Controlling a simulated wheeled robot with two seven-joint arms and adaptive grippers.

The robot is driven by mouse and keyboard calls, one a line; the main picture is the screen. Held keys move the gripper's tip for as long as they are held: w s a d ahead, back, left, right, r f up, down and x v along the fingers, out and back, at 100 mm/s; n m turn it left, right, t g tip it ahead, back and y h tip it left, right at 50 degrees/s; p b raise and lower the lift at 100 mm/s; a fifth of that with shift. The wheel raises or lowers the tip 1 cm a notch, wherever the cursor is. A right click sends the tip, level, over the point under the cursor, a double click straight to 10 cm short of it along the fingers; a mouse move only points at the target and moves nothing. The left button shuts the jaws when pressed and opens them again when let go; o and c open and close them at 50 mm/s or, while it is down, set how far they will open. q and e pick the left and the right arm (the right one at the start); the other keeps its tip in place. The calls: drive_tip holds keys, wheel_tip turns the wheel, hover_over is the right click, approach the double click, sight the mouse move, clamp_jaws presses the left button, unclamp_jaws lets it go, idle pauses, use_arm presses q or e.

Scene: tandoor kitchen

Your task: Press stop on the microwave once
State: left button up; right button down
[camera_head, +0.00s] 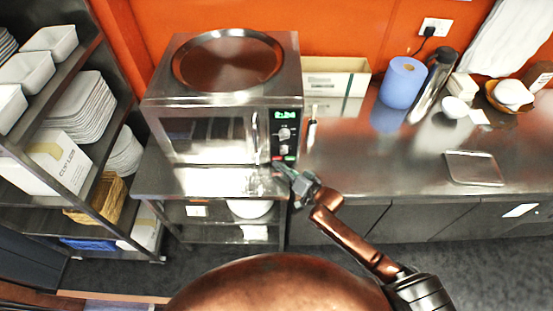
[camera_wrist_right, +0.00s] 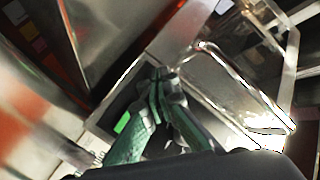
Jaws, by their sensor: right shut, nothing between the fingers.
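The steel microwave (camera_head: 205,135) stands on a steel table, its door closed. Its control panel (camera_head: 284,140) is on the right of the front, with a lit green display (camera_head: 285,115), knobs below it, and small red and green buttons at the bottom. My right gripper (camera_head: 280,167) is shut and empty, its tips at the panel's lower edge, just below the buttons. Whether they touch cannot be told. My left gripper is out of view.
A round tray (camera_head: 228,60) lies on top of the microwave. A steel counter (camera_head: 390,150) to the right holds a blue paper roll (camera_head: 403,82), a flask (camera_head: 434,80) and a small tray (camera_head: 473,168). Shelves with white dishes (camera_head: 77,108) stand at the left.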

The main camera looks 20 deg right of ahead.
drive_tip(key=shift+w+d, duration=0.1)
drive_tip(key=shift+w, duration=0.3)
idle(0.4)
drive_tip(key=shift+s, duration=0.15)
drive_tip(key=shift+s+r+p, duration=0.1)
drive_tip(key=shift+s+p, duration=0.3)
drive_tip(key=shift+p, duration=0.1)
drive_tip(key=shift+s+a, duration=0.25)
drive_tip(key=shift+s+a+p, duration=0.2)
drive_tip(key=shift+s+p, duration=0.35)
drive_tip(key=shift+s, duration=0.1)
drive_tip(key=shift+s+a+p, duration=0.15)
drive_tip(key=shift+s+p, duration=0.4)
drive_tip(key=shift+s, duration=0.1)
drive_tip(key=shift+s+a+p, duration=0.3)
drive_tip(key=shift+s+p, duration=0.25)
drive_tip(key=shift+s, duration=0.6)
